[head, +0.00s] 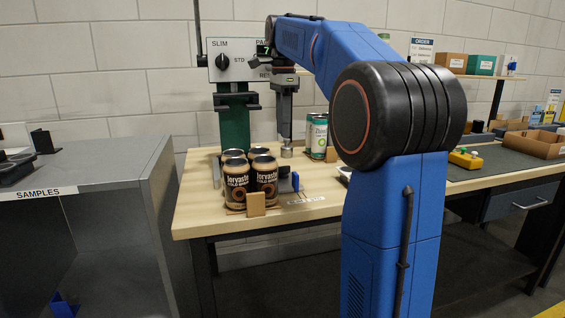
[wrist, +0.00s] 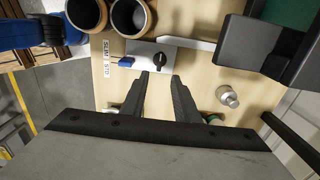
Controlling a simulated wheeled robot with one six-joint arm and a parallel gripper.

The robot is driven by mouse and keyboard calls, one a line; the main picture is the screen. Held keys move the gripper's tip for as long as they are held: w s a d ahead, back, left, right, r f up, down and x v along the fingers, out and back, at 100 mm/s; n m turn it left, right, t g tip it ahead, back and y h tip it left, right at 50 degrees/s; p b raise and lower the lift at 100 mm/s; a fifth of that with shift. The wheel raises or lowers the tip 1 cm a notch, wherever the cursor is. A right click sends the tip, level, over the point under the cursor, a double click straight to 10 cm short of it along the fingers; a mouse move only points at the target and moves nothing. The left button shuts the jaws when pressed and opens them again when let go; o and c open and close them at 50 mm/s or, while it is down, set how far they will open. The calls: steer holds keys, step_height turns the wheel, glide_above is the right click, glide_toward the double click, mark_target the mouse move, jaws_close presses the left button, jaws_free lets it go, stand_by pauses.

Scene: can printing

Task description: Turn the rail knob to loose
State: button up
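My gripper (wrist: 160,77) points down over the wooden table, its two fingers apart with nothing between them. Just beyond the fingertips in the wrist view is a small black knob (wrist: 160,58) on a grey metal plate (wrist: 190,54); it looks like the rail knob. Its setting is too small to read. A blue tab (wrist: 126,61) sits left of it, near a SLIM/STD label (wrist: 107,58). In the head view my gripper (head: 285,138) hangs behind the dark rail part with a blue piece (head: 296,181); the knob cannot be made out there.
Several dark cans (head: 236,182) stand together left of the rail part, behind a small wooden block (head: 256,204). A silver knob-like post (wrist: 228,97) stands right of the fingers. A green machine column (head: 234,122) and green can (head: 317,136) stand behind.

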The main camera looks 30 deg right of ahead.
mark_target(283, 171)
step_height(283, 171, down, 12)
steer(key=shift+r, duration=0.25)
stand_by(0.3)
jaws_close()
